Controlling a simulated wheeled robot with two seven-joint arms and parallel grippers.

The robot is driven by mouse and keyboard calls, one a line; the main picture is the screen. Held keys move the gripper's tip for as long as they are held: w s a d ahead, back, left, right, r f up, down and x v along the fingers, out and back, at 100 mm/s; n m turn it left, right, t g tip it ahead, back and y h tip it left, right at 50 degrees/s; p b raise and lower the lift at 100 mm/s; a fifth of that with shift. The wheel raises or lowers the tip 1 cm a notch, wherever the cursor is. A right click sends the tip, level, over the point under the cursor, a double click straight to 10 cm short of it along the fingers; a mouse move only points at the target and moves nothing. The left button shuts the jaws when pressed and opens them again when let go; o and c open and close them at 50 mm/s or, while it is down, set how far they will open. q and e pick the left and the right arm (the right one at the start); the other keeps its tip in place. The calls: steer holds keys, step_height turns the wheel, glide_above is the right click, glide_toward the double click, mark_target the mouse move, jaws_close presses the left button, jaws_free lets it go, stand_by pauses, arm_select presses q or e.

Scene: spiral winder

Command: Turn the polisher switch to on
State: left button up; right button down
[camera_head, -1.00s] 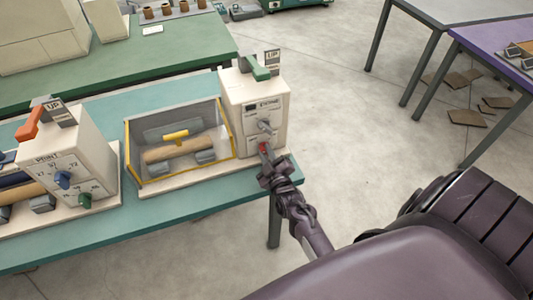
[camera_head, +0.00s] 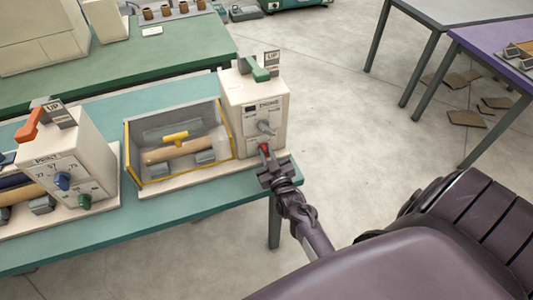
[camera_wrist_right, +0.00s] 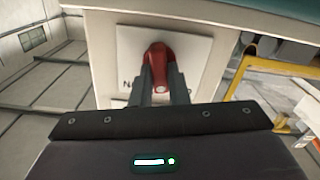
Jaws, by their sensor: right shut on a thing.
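The white machine (camera_head: 256,115) with a printed front panel stands at the right end of the teal table. A red switch knob (camera_head: 264,148) sticks out low on its front. In the right wrist view the red knob (camera_wrist_right: 160,62) stands on a white plate (camera_wrist_right: 195,50) with partly hidden lettering. My right gripper (camera_head: 268,160) is at this knob. In the right wrist view both fingers of the gripper (camera_wrist_right: 159,88) are shut on the knob from either side. They hide part of the plate's marking. My left gripper is not in view.
A yellow-edged bin (camera_head: 180,150) holding a roller adjoins the machine. Another white machine (camera_head: 70,150) with blue and green knobs stands at left. The floor (camera_head: 340,150) to the right is clear.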

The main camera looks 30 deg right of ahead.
steer(key=m, duration=0.5)
steer(key=shift+d+m, duration=0.1)
steer(key=shift+m, duration=0.2)
steer(key=m, duration=0.4)
steer(key=shift+d+m, duration=0.15)
steer(key=shift+m, duration=0.25)
steer(key=shift+f, duration=0.1)
steer(key=c, duration=1.4)
jaws_free()
steer(key=shift+s, duration=0.1)
